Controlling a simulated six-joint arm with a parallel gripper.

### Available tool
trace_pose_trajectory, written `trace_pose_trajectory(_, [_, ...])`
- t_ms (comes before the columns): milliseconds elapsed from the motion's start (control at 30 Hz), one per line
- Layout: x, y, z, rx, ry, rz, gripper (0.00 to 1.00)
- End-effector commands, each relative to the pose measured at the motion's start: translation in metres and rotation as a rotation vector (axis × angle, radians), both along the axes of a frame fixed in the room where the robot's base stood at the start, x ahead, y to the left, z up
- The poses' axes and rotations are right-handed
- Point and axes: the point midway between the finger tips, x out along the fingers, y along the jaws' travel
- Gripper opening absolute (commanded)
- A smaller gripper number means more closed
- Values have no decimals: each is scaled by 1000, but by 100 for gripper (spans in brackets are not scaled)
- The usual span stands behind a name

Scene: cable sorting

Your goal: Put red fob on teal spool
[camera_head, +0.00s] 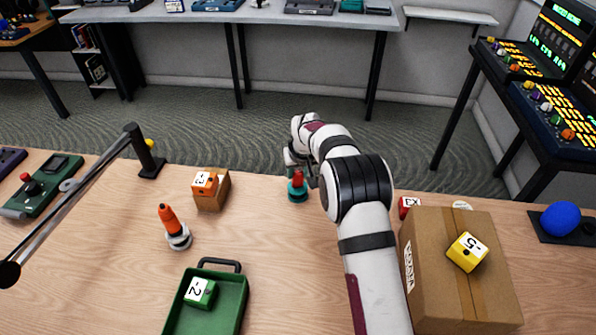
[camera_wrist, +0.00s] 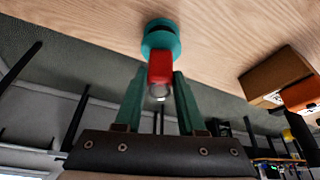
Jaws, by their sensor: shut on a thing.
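The red fob (camera_head: 297,178) stands upright at the teal spool (camera_head: 297,195), near the far edge of the wooden table. In the wrist view the red fob (camera_wrist: 160,66) is between the green fingers of my gripper (camera_wrist: 159,82), and the teal spool (camera_wrist: 161,37) is directly beyond it. My gripper (camera_head: 301,172) is shut on the fob in the head view, partly hidden by my own arm. The fob's lower end overlaps the spool in both views; I cannot tell whether it touches the spool or is just above it.
A small carton with an orange block (camera_head: 205,184) stands to the left. A large carton (camera_head: 425,235) with a yellow block (camera_head: 466,252) is at right. A dark lamp arm (camera_head: 80,195) crosses the left side.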

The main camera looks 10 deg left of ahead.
Motion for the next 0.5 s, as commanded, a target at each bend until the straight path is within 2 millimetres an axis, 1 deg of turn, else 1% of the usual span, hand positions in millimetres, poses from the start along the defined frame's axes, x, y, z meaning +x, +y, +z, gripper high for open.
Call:
trace_pose_trajectory(233, [0,0,-2,0,1,-1,0])
trace_pose_trajectory(267, [0,0,-2,0,0,-1,42])
trace_pose_trajectory(400, [0,0,-2,0,0,-1,68])
trace_pose_trajectory(500, [0,0,-2,0,0,0,69])
